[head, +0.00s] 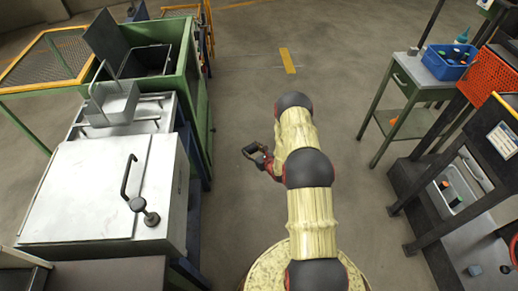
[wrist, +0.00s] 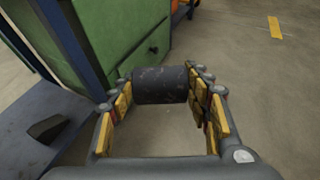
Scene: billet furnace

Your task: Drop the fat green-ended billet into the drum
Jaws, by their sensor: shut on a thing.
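My gripper (head: 257,153) is out over the open floor in the middle of the head view. In the wrist view, the gripper (wrist: 163,98) is shut on a dark grey, scuffed, thick cylindrical billet (wrist: 160,85). The billet lies crosswise between the fingertips. Its ends are hidden by the fingers, so I cannot see their colour. I cannot pick out a round drum for certain. On the left, a green-walled housing (head: 184,75) stands with a dark lid raised and a dark open container (head: 150,60) inside.
A grey metal box with a black handle (head: 110,190) and a small metal tray (head: 112,103) stand at left. A blue bin (head: 447,68) sits on a side table at right. The central floor is clear.

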